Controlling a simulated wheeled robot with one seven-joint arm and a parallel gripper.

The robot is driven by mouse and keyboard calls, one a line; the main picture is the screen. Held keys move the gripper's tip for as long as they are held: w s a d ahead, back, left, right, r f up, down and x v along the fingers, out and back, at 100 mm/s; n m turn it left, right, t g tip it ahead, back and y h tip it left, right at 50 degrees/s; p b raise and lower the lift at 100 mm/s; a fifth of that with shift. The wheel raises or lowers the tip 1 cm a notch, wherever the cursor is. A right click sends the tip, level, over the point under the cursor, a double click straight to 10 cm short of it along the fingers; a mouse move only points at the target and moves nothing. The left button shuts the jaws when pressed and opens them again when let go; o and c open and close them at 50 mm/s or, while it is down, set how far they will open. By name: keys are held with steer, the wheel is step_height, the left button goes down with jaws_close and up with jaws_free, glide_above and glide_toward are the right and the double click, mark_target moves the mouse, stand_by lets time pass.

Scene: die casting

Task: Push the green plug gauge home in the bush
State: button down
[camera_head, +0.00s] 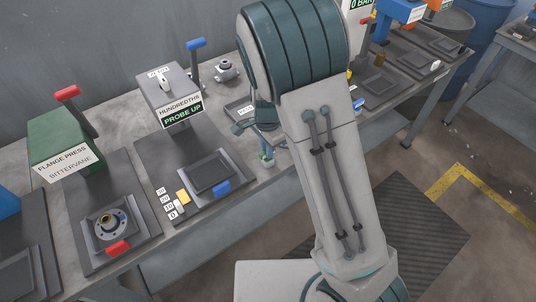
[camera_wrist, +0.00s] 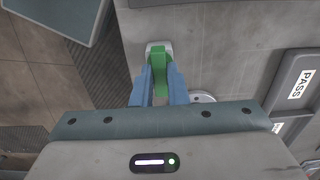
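The green plug gauge (camera_wrist: 159,57) is between the blue fingertips of my gripper (camera_wrist: 159,72) in the wrist view, and the fingers close on its sides. A pale metal piece (camera_wrist: 152,45) shows at its far end; I cannot tell if this is the bush or part of the gauge. A pale round part with a dark hole (camera_wrist: 203,97) lies just right of the fingers, partly hidden by my gripper. In the head view the green gauge (camera_head: 268,162) shows small below my gripper (camera_head: 266,150), near the bench's front edge. How deep the gauge sits is hidden.
A tray marked PASS (camera_wrist: 302,85) is at the right in the wrist view. In the head view the HUNDREDTHS probe station (camera_head: 172,97) and the flange press (camera_head: 62,143) stand to the left on the bench. My arm hides the bench's middle.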

steer(key=shift+r+p, duration=0.65)
steer(key=shift+r, duration=0.1)
stand_by(0.3)
steer(key=shift+r+p, duration=1.65)
steer(key=shift+r, duration=0.15)
